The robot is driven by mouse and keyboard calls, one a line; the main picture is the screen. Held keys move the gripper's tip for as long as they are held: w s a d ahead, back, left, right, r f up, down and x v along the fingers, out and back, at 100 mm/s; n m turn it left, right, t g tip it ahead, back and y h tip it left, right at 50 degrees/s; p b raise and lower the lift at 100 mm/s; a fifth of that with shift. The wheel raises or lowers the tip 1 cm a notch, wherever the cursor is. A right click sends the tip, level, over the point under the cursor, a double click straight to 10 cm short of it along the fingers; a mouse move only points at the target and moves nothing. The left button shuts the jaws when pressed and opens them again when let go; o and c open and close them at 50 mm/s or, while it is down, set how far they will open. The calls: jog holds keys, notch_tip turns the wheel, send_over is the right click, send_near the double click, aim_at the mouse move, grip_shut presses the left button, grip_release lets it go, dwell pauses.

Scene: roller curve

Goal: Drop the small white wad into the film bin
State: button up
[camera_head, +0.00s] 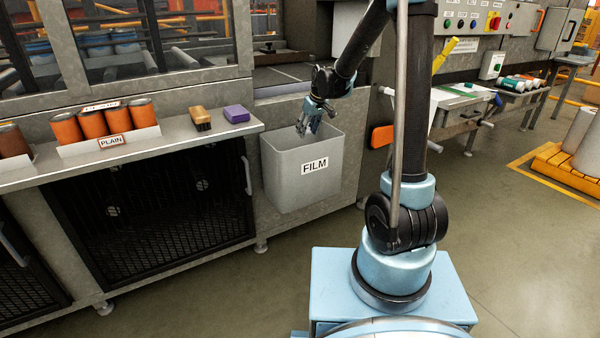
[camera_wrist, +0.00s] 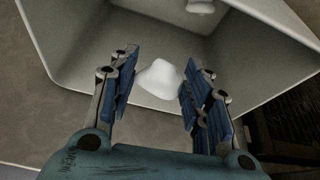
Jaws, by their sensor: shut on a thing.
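The film bin (camera_head: 290,185) is a grey open-topped bin with a FILM label, mounted on the front of the machine. My gripper (camera_head: 306,128) points down at the bin's mouth, by its left rear part. In the wrist view my gripper (camera_wrist: 158,72) has its blue-padded fingers on either side of the small white wad (camera_wrist: 158,80) and is shut on it. The bin's inside wall (camera_wrist: 95,40) shows behind the wad. The wad cannot be made out in the head view.
Another whitish thing (camera_wrist: 200,5) shows inside the bin at the top of the wrist view. A shelf (camera_head: 190,140) left of the bin holds orange rolls (camera_head: 92,124), a brown brush (camera_head: 200,116) and a purple block (camera_head: 236,113).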

jog(key=o, duration=0.9)
jog(key=v, duration=1.1)
jog(key=shift+d+r, duration=0.15)
jog(key=shift+r, duration=0.25)
jog(key=shift+s, duration=0.15)
jog(key=s+d+f+m+h, duration=0.1)
jog(key=s+d+f+m, duration=0.1)
jog(key=s+d+f, duration=0.2)
jog(key=s+d+f+m+h, duration=0.1)
jog(key=s+d+f+m, duration=0.2)
jog(key=s+d, duration=0.7)
jog(key=s+d+f+m+g, duration=0.1)
jog(key=s+d+f, duration=0.4)
jog(key=s, duration=1.7)
jog(key=shift+s+d+m+h, duration=0.2)
jog(key=shift+d+m, duration=0.25)
jog(key=shift+s+d+m+h, duration=0.2)
jog(key=shift+d+m, duration=0.25)
jog(key=shift+d, duration=0.05)
